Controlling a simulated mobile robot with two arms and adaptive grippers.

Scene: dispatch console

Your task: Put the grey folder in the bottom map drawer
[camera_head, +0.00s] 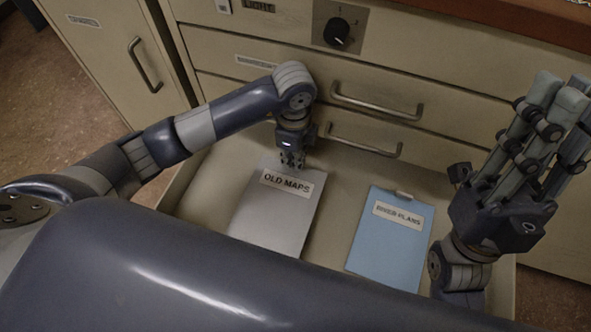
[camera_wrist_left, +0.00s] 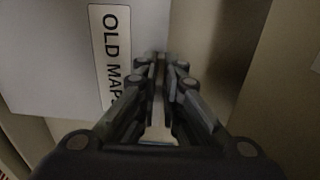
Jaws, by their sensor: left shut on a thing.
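The grey folder (camera_head: 276,216), labelled "OLD MAPS", is in the left part of the pulled-out drawer (camera_head: 178,190) in the head view. My left gripper (camera_head: 292,160) is at its far edge, pointing down, shut on the folder. In the left wrist view the folder (camera_wrist_left: 50,60) fills the upper left, beside the closed fingers (camera_wrist_left: 160,75). I cannot tell whether the folder touches the drawer floor. My right gripper (camera_head: 560,100) is raised at the right with its fingers pointing up, open and empty.
A blue folder (camera_head: 392,245), labelled "RIVER PLANS", lies right of the grey one with a bare strip between. Drawer fronts with metal handles (camera_head: 376,103) and a black knob (camera_head: 337,32) stand behind. A tall cabinet door (camera_head: 110,50) is at the left.

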